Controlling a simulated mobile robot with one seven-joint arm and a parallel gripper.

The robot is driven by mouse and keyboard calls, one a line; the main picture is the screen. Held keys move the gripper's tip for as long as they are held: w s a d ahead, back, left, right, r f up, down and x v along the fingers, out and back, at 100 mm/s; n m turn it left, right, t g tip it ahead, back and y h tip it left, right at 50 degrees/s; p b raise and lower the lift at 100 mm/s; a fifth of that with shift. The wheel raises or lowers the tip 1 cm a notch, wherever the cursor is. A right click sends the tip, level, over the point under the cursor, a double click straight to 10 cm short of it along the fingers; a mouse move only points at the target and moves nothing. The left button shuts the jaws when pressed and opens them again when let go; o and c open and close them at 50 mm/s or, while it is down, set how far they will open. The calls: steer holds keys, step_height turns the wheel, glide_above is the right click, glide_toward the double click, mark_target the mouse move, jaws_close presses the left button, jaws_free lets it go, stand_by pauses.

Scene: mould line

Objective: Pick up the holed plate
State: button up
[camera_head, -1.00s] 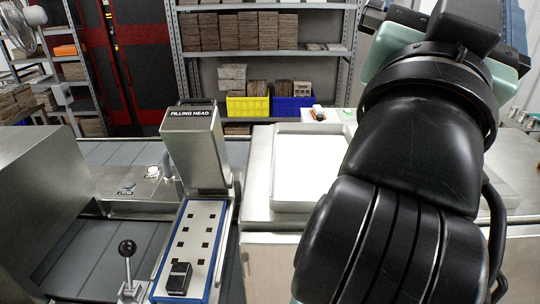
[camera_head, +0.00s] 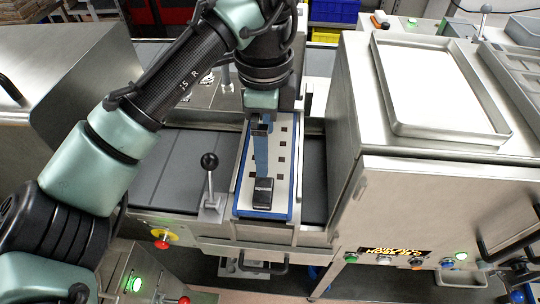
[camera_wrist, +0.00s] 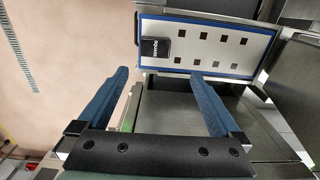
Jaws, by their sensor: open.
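The holed plate (camera_head: 281,190) is a long white panel with a blue rim and rows of square dark holes. It lies in the line between grey belt sections, and a black block (camera_head: 263,193) sits on its near end. In the wrist view, the plate (camera_wrist: 222,50) and the black block (camera_wrist: 155,48) show beyond my fingertips. My gripper (camera_wrist: 158,74) has its two blue fingers spread wide with nothing between them. In the head view, my gripper (camera_head: 261,165) hangs over the plate and hides part of it. I cannot tell its exact height above the plate.
A black-knobbed lever (camera_head: 209,175) stands close to the plate's left side. A steel cabinet with a shallow tray (camera_head: 388,80) on top rises to the right. A red button on a yellow base (camera_head: 162,240) is at the front left. The grey belt (camera_head: 180,165) is clear.

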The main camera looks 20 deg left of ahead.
glide_above(263, 189)
steer(key=f, duration=0.6)
steer(key=shift+w+d+f, duration=0.15)
steer(key=shift+w, duration=0.15)
steer(key=shift+f, duration=0.3)
steer(key=shift+s+f+p, duration=0.2)
steer(key=shift+f+p, duration=0.1)
steer(key=shift+p, duration=0.05)
steer(key=shift+s+f+p, duration=0.1)
steer(key=shift+f+p, duration=0.8)
steer(key=shift+f, duration=1.45)
steer(key=c, duration=1.4)
jaws_close()
